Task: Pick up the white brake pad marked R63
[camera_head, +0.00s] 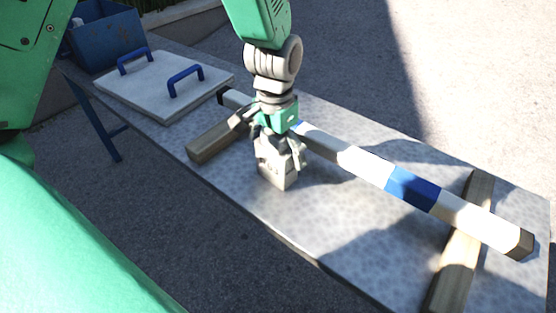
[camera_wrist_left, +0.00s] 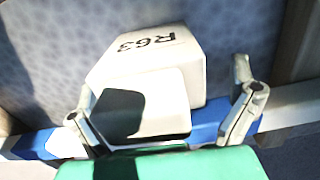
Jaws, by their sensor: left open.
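The white brake pad (camera_head: 277,178) sits on the grey speckled table top, below my left gripper (camera_head: 280,150). In the left wrist view the pad (camera_wrist_left: 148,62) shows its black R63 marking, upside down in the picture. My left gripper (camera_wrist_left: 163,88) is open, with one finger on each side of the pad's near part. A gap shows between the pad and the right finger; whether the left finger touches the pad I cannot tell. My right gripper is not in view.
A blue-and-white banded pole (camera_head: 361,164) lies across two wooden blocks (camera_head: 214,139) (camera_head: 455,266), just behind the pad. A white board (camera_head: 150,88) with blue handles lies at the far left, near a blue bin (camera_head: 108,40). The table's front right has bare room.

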